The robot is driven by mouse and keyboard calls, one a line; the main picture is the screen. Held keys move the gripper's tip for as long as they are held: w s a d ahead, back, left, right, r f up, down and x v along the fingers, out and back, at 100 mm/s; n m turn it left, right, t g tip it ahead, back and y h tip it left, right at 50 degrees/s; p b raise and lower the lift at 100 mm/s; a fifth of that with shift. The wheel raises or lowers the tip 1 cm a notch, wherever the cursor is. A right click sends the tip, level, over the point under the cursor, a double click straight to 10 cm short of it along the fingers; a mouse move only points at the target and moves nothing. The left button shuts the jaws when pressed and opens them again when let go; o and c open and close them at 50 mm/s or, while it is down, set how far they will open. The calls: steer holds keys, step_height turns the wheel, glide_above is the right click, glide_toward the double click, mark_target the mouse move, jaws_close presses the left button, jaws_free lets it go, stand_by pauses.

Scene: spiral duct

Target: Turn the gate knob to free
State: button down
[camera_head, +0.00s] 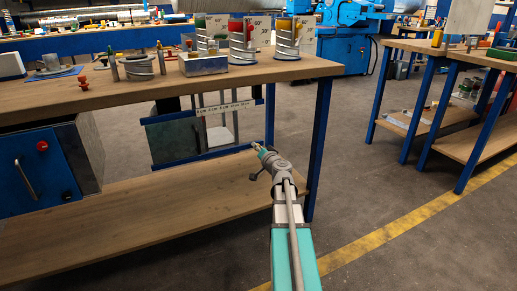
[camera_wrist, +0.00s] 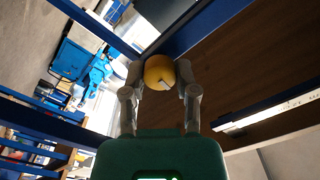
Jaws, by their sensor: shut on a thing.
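A round yellow knob (camera_wrist: 159,72) with a pale mark on its face shows in the wrist view. My gripper (camera_wrist: 160,78) is shut on it, one finger at each side. In the head view my gripper (camera_head: 259,149) reaches under the wooden bench top, close to the blue bench frame at its right end. The knob is too small or hidden there to make out clearly. The gate behind the knob is hidden, and I cannot read which setting the mark points to.
The bench top (camera_head: 120,93) carries spiral duct pieces and several small fittings. A white printed strip (camera_head: 222,107) hangs below its front edge. A blue bench leg (camera_head: 318,150) stands right of my gripper. The lower shelf (camera_head: 150,205) is mostly bare; a blue cabinet (camera_head: 35,170) stands left.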

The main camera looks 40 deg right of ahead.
steer(key=shift+c, duration=1.9)
jaws_free()
steer(key=v, duration=1.2)
steer(key=shift+f, duration=0.1)
